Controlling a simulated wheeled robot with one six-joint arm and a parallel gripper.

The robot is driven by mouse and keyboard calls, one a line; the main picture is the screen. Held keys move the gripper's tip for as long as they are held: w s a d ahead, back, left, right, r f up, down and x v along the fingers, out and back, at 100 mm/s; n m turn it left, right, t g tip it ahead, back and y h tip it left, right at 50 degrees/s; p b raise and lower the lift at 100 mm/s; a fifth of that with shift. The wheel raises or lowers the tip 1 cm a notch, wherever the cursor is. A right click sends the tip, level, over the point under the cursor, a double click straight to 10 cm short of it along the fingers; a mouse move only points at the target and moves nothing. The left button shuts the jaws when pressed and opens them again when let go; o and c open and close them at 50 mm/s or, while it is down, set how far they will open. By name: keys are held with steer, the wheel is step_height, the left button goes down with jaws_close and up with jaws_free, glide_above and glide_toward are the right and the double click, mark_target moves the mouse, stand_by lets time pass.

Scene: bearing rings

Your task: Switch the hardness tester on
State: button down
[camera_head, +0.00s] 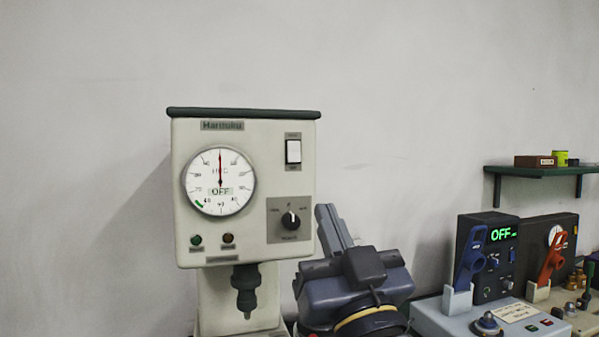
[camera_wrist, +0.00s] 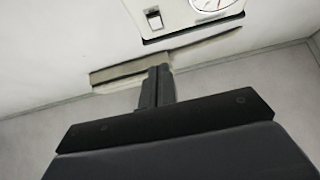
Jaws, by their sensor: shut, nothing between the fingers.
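The hardness tester (camera_head: 249,190) is a cream box with a dark green top, on the left of the head view. Its round dial (camera_head: 220,180) shows OFF, with the red needle pointing straight up. A white rocker switch (camera_head: 293,151) in a dark frame sits at the upper right of its face. The switch also shows at the top of the wrist view (camera_wrist: 153,18), left of the dial (camera_wrist: 212,4). My gripper (camera_head: 326,211) is shut and empty, beside the tester's right edge and lower than the switch. Its closed fingers (camera_wrist: 158,72) point towards the tester in the wrist view.
A black selector knob (camera_head: 290,220) and two small lamps (camera_head: 212,239) are lower on the tester's face. On the right stand a dark unit reading OFF (camera_head: 487,257) with a blue lever, and another with a red lever (camera_head: 552,257). A green shelf (camera_head: 520,171) hangs above them.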

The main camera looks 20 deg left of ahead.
mark_target(294, 154)
steer(key=shift+w+a+f+p+x, duration=0.15)
steer(key=shift+w+f+p+x, duration=0.35)
steer(key=shift+x, duration=1.65)
steer(key=shift+w+a+f+p+x, duration=0.25)
steer(key=shift+p+x, duration=0.6)
steer(key=shift+x, duration=1.3)
steer(key=shift+w+a+f+p+x, duration=0.1)
steer(key=shift+f+p+x, duration=0.45)
steer(key=shift+x, duration=1.6)
steer(key=shift+r, duration=0.1)
